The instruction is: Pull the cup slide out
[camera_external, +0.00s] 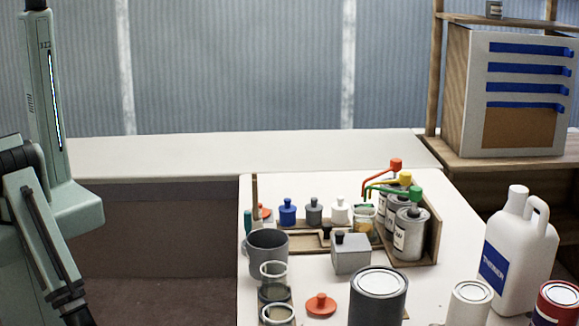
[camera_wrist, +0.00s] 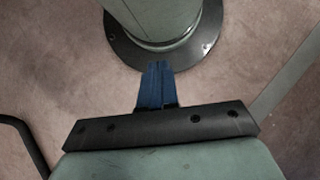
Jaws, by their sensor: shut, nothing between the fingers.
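My gripper (camera_wrist: 157,68) shows in the wrist view with its blue fingers together and nothing between them. It points at the floor beside my round base, well away from the worktop. In the external view my arm is at the far left and the fingertips are not visible. Clear cups (camera_external: 273,270) stand at the front left of the white worktop (camera_external: 340,190), with dark material around or below them. I cannot tell which part is the cup slide.
A grey mug (camera_external: 267,251), a grey block (camera_external: 351,255) with a dark knob, a red lid (camera_external: 321,304) and a large can (camera_external: 378,295) crowd the worktop. Silver canisters (camera_external: 411,233) stand in a wooden rack. A white thinner jug (camera_external: 517,250) is at right. The back ledge (camera_external: 200,155) is clear.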

